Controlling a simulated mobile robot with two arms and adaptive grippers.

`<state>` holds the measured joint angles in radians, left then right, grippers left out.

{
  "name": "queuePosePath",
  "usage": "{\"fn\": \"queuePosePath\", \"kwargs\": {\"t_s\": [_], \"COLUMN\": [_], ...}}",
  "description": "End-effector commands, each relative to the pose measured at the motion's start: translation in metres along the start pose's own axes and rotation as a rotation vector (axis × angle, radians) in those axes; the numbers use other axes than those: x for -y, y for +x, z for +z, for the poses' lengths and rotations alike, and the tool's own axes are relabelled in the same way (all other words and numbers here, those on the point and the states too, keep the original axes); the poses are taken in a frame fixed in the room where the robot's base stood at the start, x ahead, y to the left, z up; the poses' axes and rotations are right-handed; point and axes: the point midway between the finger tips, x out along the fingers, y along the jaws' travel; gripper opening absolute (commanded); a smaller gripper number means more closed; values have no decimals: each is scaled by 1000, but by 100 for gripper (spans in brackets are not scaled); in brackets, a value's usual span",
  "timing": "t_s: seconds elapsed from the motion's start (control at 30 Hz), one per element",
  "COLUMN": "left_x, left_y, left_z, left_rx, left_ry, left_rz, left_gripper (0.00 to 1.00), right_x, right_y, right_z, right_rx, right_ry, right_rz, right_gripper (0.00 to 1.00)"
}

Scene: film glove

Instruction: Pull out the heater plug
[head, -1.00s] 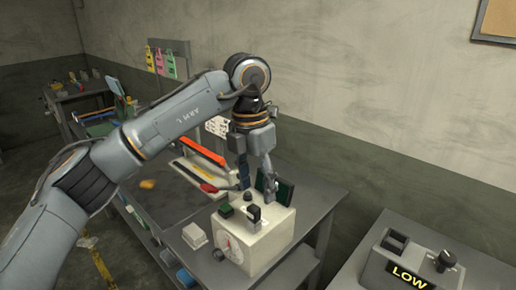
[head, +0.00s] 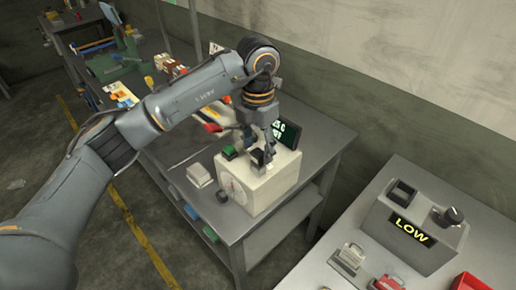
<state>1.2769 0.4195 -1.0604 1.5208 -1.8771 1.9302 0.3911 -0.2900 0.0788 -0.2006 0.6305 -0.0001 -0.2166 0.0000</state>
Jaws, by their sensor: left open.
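A cream heater box (head: 262,192) with a dial on its front stands on the grey bench. A small black block, which looks like the heater plug (head: 257,158), stands upright on its top, beside a green button (head: 229,152). My left gripper (head: 266,152) points down over the box top, open, with its fingers close at the black plug. The fingers partly hide the plug, and I cannot tell whether they touch it. My right gripper is out of view.
A dark display (head: 288,133) with pale green text stands just behind the plug. A white block (head: 199,175) sits left of the box. A grey control box reading LOW (head: 408,228) stands on another bench at right.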

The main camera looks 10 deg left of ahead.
Motion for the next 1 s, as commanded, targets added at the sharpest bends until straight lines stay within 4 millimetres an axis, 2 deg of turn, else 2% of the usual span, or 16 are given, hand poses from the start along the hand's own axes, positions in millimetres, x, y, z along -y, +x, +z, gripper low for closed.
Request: {"fn": "queuePosePath", "kwargs": {"t_s": [0.1,0.23,0.4,0.57,0.83,1.0], "left_x": [0,0,0,0,0,0], "left_y": [14,23,27,27,26,26], "left_z": [0,0,0,0,0,0], "left_rx": [-2,0,1,1,1,1], "left_ry": [0,1,1,1,0,0], "left_rz": [-2,-1,0,0,0,0], "left_gripper": [55,55,55,55,0,0], "right_x": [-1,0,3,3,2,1], "right_y": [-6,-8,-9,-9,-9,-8], "right_z": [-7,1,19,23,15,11], "right_rx": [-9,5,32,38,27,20], "right_ry": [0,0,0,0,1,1], "right_rz": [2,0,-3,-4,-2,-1], "right_gripper": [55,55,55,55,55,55]}}
